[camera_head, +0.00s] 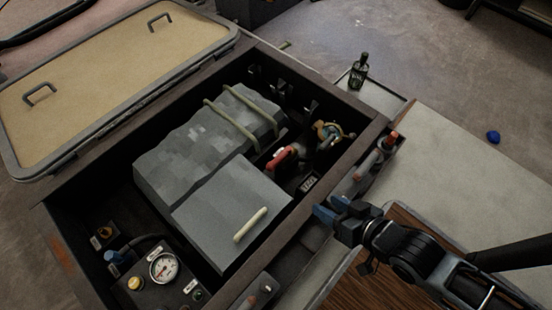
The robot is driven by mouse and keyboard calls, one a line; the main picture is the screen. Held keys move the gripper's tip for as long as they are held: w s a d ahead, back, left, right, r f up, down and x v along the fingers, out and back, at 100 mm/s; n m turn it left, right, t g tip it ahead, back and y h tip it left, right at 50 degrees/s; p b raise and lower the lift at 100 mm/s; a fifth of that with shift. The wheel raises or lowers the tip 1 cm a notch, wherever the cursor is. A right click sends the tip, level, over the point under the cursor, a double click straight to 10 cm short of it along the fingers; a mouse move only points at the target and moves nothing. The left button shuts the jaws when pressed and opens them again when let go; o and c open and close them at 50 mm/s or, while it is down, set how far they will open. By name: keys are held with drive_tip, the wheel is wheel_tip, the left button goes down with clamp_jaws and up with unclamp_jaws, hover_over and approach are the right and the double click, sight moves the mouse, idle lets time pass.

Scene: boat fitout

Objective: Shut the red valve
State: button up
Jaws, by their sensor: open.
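The red valve handle (281,158) shows inside the open box, right of the grey block, near the box's right wall. It looks like a short red lever lying along a pipe fitting. The exact angle of the lever to the pipe is too small to tell. My gripper (330,208) has blue fingertips and is open and empty. It is at the box's right rim, below and to the right of the red handle, apart from it.
The box's rim (328,188) stands between my gripper and the valve. A brass-coloured round fitting (329,131) is beside the valve. A gauge (164,267) is at the lower left. A dark bottle (358,72) stands beyond the rim. A lid (100,75) lies at the upper left.

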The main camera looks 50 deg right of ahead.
drive_tip(key=w+d+f+m+g+p, duration=0.2)
drive_tip(key=w+d+f+m+g, duration=0.3)
drive_tip(key=w+f, duration=0.6)
drive_tip(key=m+g+y+p, duration=0.15)
drive_tip(key=m+g, duration=0.25)
drive_tip(key=m, duration=0.4)
approach(277, 161)
drive_tip(key=f+b, duration=0.1)
drive_tip(key=f, duration=0.2)
drive_tip(key=w+f+b, duration=0.1)
drive_tip(key=f+b, duration=0.2)
drive_tip(key=f, duration=0.2)
drive_tip(key=shift+w+a+f+b, duration=0.1)
drive_tip(key=shift+w+f+b, duration=0.15)
drive_tip(key=shift+f+b, duration=0.1)
drive_tip(key=shift+c, duration=0.3)
clamp_jaws()
